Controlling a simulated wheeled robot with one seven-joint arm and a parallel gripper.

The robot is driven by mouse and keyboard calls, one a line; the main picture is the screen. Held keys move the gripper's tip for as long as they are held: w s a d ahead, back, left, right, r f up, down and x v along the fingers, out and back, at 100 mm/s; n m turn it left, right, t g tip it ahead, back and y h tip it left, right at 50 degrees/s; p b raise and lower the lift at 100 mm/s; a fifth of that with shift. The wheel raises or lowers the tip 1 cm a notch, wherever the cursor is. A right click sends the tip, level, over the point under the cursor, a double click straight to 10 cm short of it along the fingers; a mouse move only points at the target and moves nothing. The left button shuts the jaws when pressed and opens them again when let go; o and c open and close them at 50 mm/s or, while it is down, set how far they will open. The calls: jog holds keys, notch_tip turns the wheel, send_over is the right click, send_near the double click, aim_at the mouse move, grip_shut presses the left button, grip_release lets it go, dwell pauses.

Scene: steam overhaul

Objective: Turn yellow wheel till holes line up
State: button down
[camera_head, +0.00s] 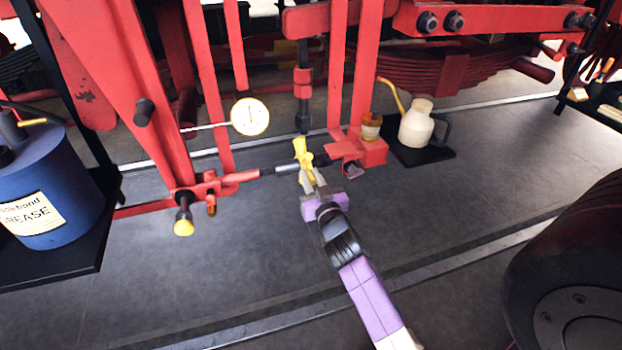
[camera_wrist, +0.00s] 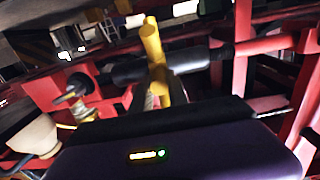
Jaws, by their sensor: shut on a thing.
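The yellow wheel (camera_head: 302,154) sits on a dark and silver threaded rod between red linkage parts. In the wrist view the yellow wheel (camera_wrist: 154,45) shows as a bar sticking up past my gripper, in front of the dark rod. My gripper (camera_head: 313,180) is shut on a yellow part of the wheel, reaching it from the front. The gripper also shows in the wrist view (camera_wrist: 160,98), where its body hides the lower part of the wheel. I cannot make out the holes or whether they line up.
A round white gauge (camera_head: 250,116) hangs behind the rod. A cream oil can (camera_head: 417,124) stands on a dark tray at right. A blue grease drum (camera_head: 38,180) stands at far left. The grey floor (camera_head: 230,270) in front is clear.

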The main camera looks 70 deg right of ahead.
jog(key=shift+r, duration=0.6)
jog(key=shift+w+d+r+p, duration=0.1)
jog(key=shift+r+p, duration=0.2)
jog(key=shift+r, duration=0.1)
jog(key=c, duration=1.2)
grip_release()
jog(key=shift+c, duration=0.2)
jog(key=shift+f, duration=0.1)
